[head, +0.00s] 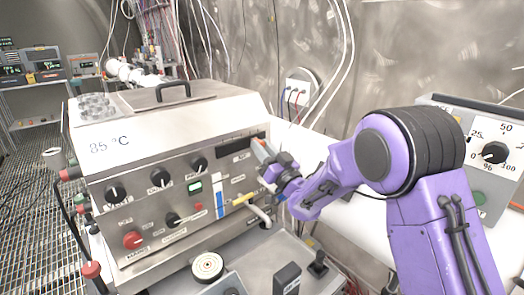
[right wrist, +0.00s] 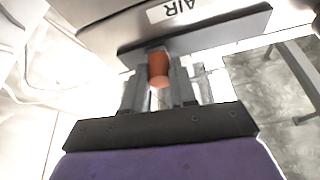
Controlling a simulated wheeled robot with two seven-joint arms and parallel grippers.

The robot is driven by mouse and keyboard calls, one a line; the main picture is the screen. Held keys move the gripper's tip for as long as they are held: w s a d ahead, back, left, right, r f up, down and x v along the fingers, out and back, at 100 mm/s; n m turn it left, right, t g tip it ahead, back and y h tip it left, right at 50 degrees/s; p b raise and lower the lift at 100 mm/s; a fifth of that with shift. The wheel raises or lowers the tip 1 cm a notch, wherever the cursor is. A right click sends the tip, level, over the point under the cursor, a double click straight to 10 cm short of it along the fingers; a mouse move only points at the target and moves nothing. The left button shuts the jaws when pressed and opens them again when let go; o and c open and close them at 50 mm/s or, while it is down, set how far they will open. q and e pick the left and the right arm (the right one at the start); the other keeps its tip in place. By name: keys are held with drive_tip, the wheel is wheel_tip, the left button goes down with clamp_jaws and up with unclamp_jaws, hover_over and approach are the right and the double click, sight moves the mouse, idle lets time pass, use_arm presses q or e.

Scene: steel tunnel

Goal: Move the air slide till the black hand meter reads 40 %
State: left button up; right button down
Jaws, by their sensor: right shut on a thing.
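The air slide's dark track (head: 232,146) is at the upper right of the steel machine's front panel. In the right wrist view, the track (right wrist: 225,30) runs beside a white label reading AIR (right wrist: 180,9). An orange-brown slide knob (right wrist: 158,68) sticks out from it. My right gripper (head: 262,157) is at the right part of the track, its fingers (right wrist: 160,85) shut on the knob from both sides. A black hand meter reading in % cannot be made out for certain. My left gripper is not in view.
Several black knobs, a red knob (head: 133,240) and a green display (head: 195,187) are on the panel. A pale bent handle (head: 258,212) is below my gripper. A box with a black 0 to 100 % dial (head: 494,152) stands at the right.

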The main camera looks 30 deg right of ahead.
drive_tip(key=c, duration=0.9)
unclamp_jaws()
drive_tip(key=b+v, duration=0.4)
drive_tip(key=v, duration=0.6)
drive_tip(key=shift+s+f+b, duration=0.1)
drive_tip(key=shift+s+b, duration=0.2)
drive_tip(key=shift+b, duration=0.1)
